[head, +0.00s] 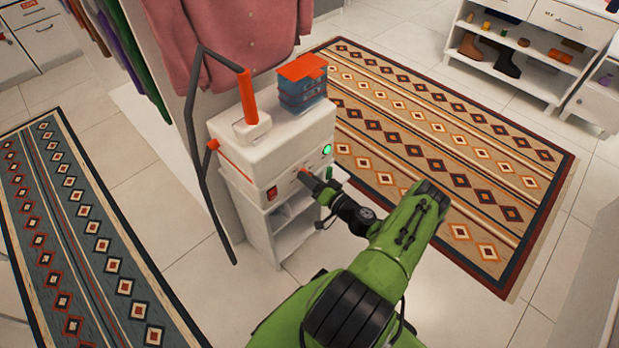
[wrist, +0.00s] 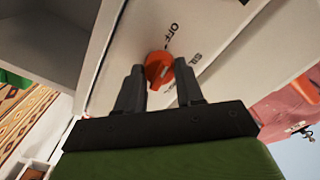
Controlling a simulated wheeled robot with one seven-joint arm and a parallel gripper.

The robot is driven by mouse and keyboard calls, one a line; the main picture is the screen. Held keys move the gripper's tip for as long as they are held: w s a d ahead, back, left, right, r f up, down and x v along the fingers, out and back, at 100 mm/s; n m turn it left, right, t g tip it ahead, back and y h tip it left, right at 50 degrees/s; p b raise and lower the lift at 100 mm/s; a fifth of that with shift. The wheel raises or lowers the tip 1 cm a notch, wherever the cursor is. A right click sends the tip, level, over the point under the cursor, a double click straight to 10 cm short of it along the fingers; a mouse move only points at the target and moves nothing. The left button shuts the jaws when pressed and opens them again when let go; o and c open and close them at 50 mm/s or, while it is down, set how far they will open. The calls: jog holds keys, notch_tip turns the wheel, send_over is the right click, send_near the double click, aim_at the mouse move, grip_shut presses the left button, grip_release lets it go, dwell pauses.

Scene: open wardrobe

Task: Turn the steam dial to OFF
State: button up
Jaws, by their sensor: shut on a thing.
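The steam dial is a small orange knob (wrist: 158,70) on the white front panel of the steamer unit (head: 287,158). In the wrist view the printed word OFF shows just beyond the knob, with other lettering partly legible to its right. My gripper (wrist: 160,72) has one finger on each side of the knob and is shut on it. In the head view my gripper (head: 313,181) is at the front panel, and its fingers mostly hide the knob. A small pale mark shows on the knob, but I cannot tell its exact setting.
A red switch (head: 271,192) and a lit green button (head: 327,150) are on the same panel. An orange-handled tool (head: 247,97) and a blue box with an orange lid (head: 302,84) stand on top. A dark bent pole (head: 197,130) rises at the left. Patterned rugs lie on both sides.

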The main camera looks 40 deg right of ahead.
jog(key=shift+n, duration=0.6)
jog(key=o, duration=1)
jog(key=shift+o, duration=0.2)
jog(key=s+p, duration=0.3)
jog(key=s, duration=1.2)
jog(key=shift+s+d, duration=0.25)
jog(key=shift+s, duration=0.15)
